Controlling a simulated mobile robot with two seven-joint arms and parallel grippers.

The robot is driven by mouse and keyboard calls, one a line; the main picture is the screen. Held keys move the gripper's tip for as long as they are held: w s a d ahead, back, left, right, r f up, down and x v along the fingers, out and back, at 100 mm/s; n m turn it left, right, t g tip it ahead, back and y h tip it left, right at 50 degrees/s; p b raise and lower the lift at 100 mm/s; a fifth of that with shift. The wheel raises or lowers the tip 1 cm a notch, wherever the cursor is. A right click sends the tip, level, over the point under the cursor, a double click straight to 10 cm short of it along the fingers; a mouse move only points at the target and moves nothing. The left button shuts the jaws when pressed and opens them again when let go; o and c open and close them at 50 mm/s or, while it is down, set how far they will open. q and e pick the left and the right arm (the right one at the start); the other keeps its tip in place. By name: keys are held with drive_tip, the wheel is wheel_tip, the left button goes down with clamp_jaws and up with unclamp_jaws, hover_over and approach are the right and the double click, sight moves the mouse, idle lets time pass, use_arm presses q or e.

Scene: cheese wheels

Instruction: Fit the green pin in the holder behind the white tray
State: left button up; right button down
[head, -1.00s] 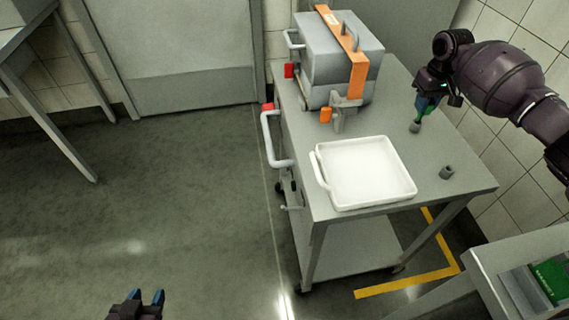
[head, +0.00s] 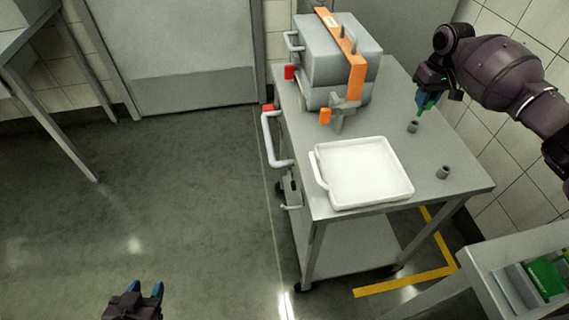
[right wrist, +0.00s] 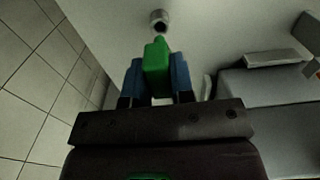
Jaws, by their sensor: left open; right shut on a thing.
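My right gripper (head: 428,100) is shut on the green pin (head: 421,109), above the back right of the cart top. In the right wrist view the pin (right wrist: 156,68) sits between the blue fingers, its tip toward a small grey hollow holder (right wrist: 159,19). In the head view this holder (head: 412,127) stands behind the white tray (head: 362,206), just below and left of the pin tip. A small gap shows between tip and holder. My left gripper (head: 144,289) is open and empty over the floor at the bottom left.
A second grey holder (head: 443,173) stands right of the tray. A grey box with an orange band (head: 357,72) fills the cart's back left, with a grey bracket (head: 342,112) in front. Tiled wall is close on the right. A side table (head: 490,257) is at the lower right.

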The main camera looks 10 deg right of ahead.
drive_tip(key=shift+r, duration=0.1)
drive_tip(key=shift+r+p, duration=0.95)
drive_tip(key=shift+r, duration=0.55)
use_arm(q)
drive_tip(key=r, duration=0.3)
drive_tip(key=shift+w+t, duration=0.25)
drive_tip(key=shift+t, duration=0.05)
drive_tip(key=shift+f, duration=0.1)
use_arm(e)
drive_tip(key=shift+f, duration=0.15)
